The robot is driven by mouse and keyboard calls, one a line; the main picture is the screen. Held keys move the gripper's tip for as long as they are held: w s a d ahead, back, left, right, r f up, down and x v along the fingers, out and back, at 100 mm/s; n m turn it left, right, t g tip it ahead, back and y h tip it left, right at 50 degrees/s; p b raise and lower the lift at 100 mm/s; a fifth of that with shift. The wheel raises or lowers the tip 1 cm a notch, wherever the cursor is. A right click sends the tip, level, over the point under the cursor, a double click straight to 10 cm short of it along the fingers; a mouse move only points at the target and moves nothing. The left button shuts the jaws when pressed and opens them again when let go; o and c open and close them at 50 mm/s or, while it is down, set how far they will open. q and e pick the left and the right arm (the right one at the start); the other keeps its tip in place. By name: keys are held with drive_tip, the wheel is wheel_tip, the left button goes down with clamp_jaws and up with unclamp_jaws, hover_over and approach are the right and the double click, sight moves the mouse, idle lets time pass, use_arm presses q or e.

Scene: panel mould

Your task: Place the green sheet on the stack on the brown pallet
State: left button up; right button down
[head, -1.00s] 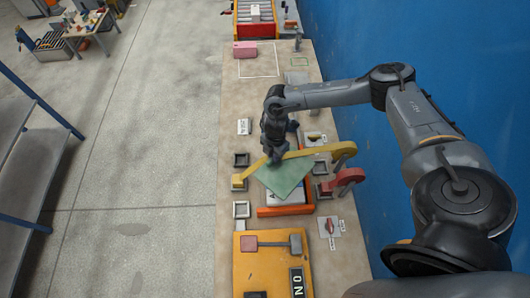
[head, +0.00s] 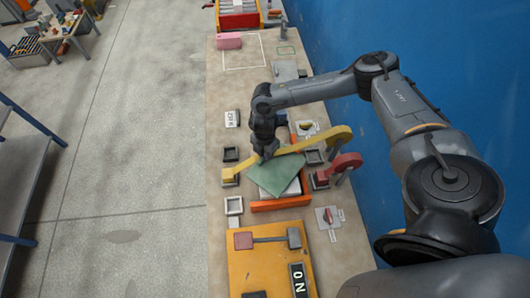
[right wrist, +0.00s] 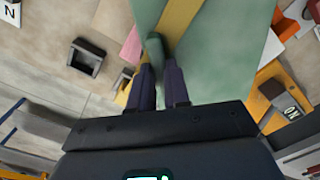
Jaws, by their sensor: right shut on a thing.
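In the right wrist view the two fingertips (right wrist: 160,88) pinch a folded-looking green edge, and the sheet (right wrist: 222,70) spreads away to the right. Below the sheet in the head view, a pale grey stack (head: 295,187) shows at the right, in an orange-brown pallet (head: 281,203). The sheet hides most of the stack. I cannot tell whether the sheet touches it. My left gripper is not in view.
A yellow bar (head: 318,141) crosses the bench close to the gripper and sheet. A red curved part (head: 343,166) stands to the right. An orange panel (head: 257,270) with a switch lies at the front. A blue wall bounds the right.

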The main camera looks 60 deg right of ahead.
idle(0.5)
drive_tip(key=shift+f, duration=0.6)
drive_tip(key=c, duration=1)
unclamp_jaws()
